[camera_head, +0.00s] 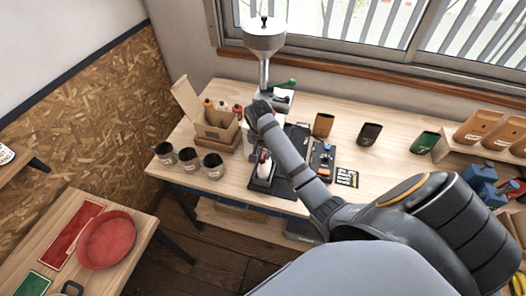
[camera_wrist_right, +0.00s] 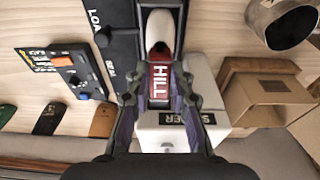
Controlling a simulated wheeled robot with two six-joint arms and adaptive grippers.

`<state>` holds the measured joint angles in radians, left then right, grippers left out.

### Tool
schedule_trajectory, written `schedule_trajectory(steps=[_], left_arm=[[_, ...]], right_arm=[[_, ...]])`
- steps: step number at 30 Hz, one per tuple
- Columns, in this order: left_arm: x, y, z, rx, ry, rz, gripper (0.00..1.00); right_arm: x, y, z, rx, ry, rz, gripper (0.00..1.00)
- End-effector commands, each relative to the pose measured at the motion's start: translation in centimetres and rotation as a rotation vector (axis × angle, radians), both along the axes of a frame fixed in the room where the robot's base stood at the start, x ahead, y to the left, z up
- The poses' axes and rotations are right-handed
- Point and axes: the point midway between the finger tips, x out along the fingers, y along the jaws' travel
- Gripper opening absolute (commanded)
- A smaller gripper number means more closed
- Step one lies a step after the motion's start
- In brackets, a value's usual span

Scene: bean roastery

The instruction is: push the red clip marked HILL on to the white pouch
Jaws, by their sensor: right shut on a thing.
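The red clip marked HILL (camera_wrist_right: 162,82) is between the fingers of my right gripper (camera_wrist_right: 160,102), which is shut on it in the right wrist view. The white pouch (camera_wrist_right: 159,27) lies just above the clip in that view, in line with it, on a dark tray (camera_wrist_right: 112,22). A small dark patch shows between them; I cannot tell whether clip and pouch touch. In the head view the white pouch (camera_head: 264,169) shows at the near side of the bench, beside my right forearm. My left gripper is out of view.
A white machine with a label (camera_wrist_right: 165,133) stands close to the gripper. An open cardboard box (camera_head: 216,130) with bottles and several dark cups (camera_head: 189,159) stand to the left. A black panel with an orange part (camera_head: 320,160) lies to the right. Pouches stand along the bench behind it.

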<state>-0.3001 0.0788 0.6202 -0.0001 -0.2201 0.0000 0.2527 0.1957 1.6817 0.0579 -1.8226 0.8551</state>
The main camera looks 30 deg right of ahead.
Motion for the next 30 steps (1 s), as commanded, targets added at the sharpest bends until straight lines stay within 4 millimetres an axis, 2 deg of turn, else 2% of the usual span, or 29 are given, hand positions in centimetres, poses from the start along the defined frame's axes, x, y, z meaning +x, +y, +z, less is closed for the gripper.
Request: schedule_trajectory(steps=[30], left_arm=[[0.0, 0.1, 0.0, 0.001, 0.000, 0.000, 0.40]], right_arm=[[0.0, 0.0, -1.2, 0.001, 0.001, 0.000, 0.04]])
